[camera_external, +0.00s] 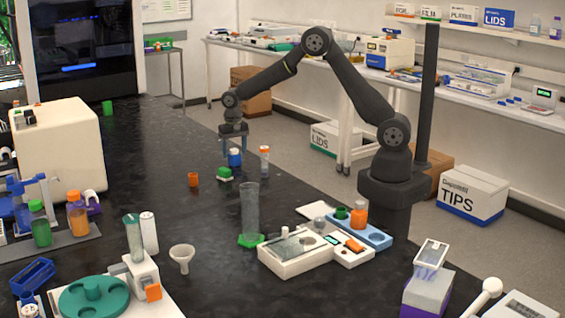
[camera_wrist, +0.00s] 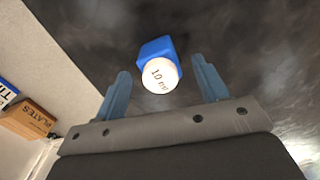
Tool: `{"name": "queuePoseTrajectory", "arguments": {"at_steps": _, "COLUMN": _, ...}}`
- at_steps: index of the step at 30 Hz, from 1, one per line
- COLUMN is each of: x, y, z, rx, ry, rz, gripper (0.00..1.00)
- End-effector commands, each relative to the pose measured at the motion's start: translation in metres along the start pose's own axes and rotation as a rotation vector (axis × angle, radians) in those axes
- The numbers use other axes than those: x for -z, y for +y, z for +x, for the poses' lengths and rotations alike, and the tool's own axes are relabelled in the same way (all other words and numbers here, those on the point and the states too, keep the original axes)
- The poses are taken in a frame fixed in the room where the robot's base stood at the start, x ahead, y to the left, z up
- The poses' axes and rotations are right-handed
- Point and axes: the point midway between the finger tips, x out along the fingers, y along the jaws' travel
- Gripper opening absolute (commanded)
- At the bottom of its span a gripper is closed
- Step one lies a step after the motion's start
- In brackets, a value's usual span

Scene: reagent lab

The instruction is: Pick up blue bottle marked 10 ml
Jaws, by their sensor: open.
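The blue bottle (camera_wrist: 157,48) has a white round top marked "10 ml" (camera_wrist: 160,76) in the wrist view. It lies between the lines of my two fingers, a little beyond their tips, with clear gaps on both sides. In the external view the blue bottle (camera_external: 235,158) stands on the black bench, right under my gripper (camera_external: 235,146). My gripper points down and is open, and it also shows in the wrist view (camera_wrist: 162,75). Whether the fingertips reach down beside the bottle is hard to tell.
A green-and-white block (camera_external: 225,174) and an orange cup (camera_external: 194,179) stand close by on the bench (camera_external: 150,165). A white tube with an orange cap (camera_external: 265,160) stands right of the bottle. A tall clear cylinder (camera_external: 250,210) is nearer the camera.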

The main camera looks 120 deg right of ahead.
Motion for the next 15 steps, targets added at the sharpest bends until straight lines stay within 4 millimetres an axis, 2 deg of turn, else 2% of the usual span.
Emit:
{"name": "queuePoseTrajectory", "arguments": {"at_steps": 3, "x": -0.001, "y": 0.0, "z": 0.02, "rx": -0.002, "ry": -0.002, "rz": 0.0, "gripper": 0.66}}
{"name": "queuePoseTrajectory", "arguments": {"at_steps": 6, "x": -0.001, "y": 0.0, "z": 0.03, "rx": 0.0, "ry": -0.001, "rz": -0.001, "gripper": 0.66}}
{"name": "queuePoseTrajectory", "arguments": {"at_steps": 12, "x": 0.0, "y": -0.001, "z": 0.032, "rx": 0.001, "ry": 0.0, "rz": -0.001, "gripper": 0.66}}
{"name": "queuePoseTrajectory", "arguments": {"at_steps": 13, "x": 0.0, "y": -0.001, "z": 0.032, "rx": 0.001, "ry": 0.0, "rz": -0.001, "gripper": 0.64}}
{"name": "queuePoseTrajectory", "arguments": {"at_steps": 15, "x": 0.0, "y": -0.001, "z": 0.032, "rx": 0.001, "ry": 0.0, "rz": -0.001, "gripper": 0.51}}
